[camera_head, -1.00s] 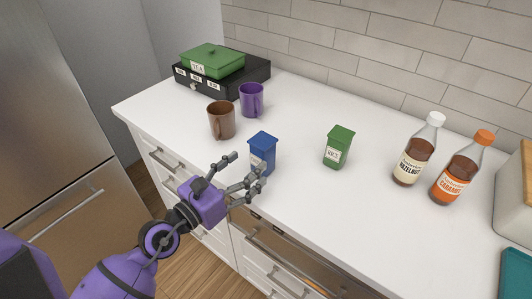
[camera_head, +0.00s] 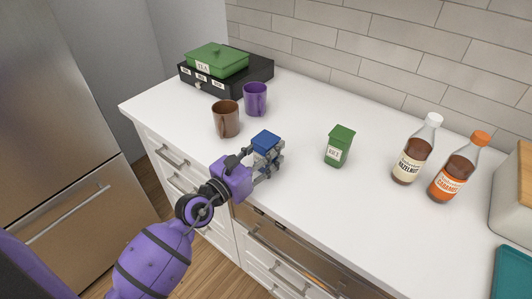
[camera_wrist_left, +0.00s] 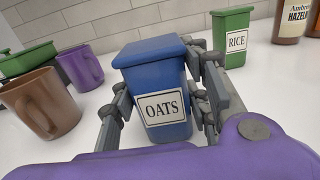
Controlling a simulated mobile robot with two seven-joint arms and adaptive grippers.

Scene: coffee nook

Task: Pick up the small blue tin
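The small blue tin (camera_head: 266,140) is a blue box with a lid, standing upright near the counter's front edge. In the left wrist view the blue tin (camera_wrist_left: 158,85) carries an "OATS" label and fills the middle. My left gripper (camera_head: 268,160) is around the tin, and its fingers hide the tin's lower part in the head view. In the left wrist view the left gripper (camera_wrist_left: 160,105) has fingers on both sides of the tin, spread, with a narrow gap showing at the right. My right gripper is not in view.
A brown mug (camera_head: 226,120) and a purple mug (camera_head: 255,98) stand behind and left of the tin. A green "RICE" tin (camera_head: 339,147) stands to the right, with two syrup bottles, hazelnut (camera_head: 413,155) and caramel (camera_head: 458,170), farther right. A green tea box (camera_head: 215,60) sits on a black case.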

